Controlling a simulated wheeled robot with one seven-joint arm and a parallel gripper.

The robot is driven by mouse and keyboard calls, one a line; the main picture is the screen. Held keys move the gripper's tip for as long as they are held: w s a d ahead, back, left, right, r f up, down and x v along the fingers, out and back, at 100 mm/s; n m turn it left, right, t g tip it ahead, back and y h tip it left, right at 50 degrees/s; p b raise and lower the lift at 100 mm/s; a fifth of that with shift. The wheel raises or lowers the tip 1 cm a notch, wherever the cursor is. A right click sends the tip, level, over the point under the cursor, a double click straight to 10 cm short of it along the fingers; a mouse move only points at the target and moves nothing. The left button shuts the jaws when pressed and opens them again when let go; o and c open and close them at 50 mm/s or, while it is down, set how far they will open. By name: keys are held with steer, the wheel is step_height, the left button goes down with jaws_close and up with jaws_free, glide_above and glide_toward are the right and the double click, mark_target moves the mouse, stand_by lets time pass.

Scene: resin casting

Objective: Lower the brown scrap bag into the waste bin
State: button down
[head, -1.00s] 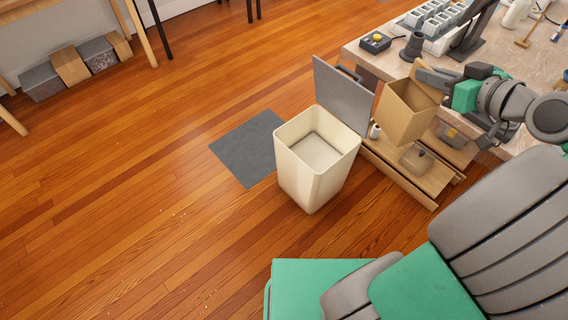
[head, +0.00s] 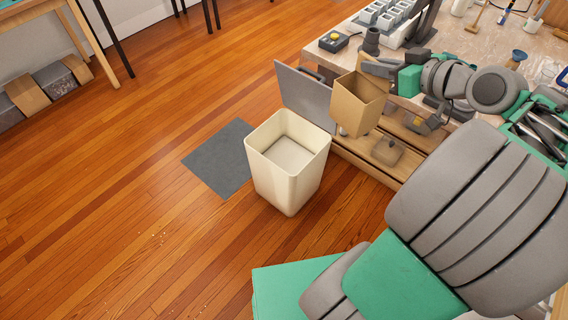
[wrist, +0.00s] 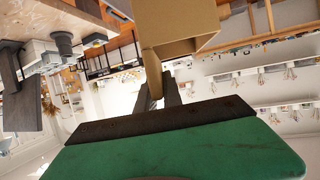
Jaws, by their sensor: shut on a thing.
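The brown scrap bag (head: 357,104) hangs from my gripper (head: 376,70) in the head view, upright and open at the top. In the wrist view my gripper (wrist: 163,97) is shut on the bag's upper edge, and the bag (wrist: 180,25) fills the top middle. The cream waste bin (head: 287,168) stands on the wooden floor, open at the top, its inside looking empty. The bag is to the right of the bin's mouth and higher in the picture, apart from it.
The workbench (head: 471,44) carries a yellow-buttoned box (head: 334,41) and grey moulds.

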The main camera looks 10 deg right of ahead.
steer(key=w+a+f+b, duration=0.3)
steer(key=w+f+b, duration=0.6)
steer(key=f, duration=0.4)
steer(key=w+a+f+b, duration=0.3)
steer(key=w+f+b, duration=0.7)
steer(key=w+f, duration=0.2)
steer(key=w+a+f+b, duration=0.3)
steer(key=w+f+b, duration=0.6)
steer(key=f, duration=0.7)
steer(key=shift+w+f+b, duration=0.15)
steer(key=shift+w+b, duration=0.15)
steer(key=shift+w, duration=0.9)
steer(key=shift+a, duration=0.15)
steer(key=shift+w+a, duration=0.35)
steer(key=shift+w, duration=0.35)
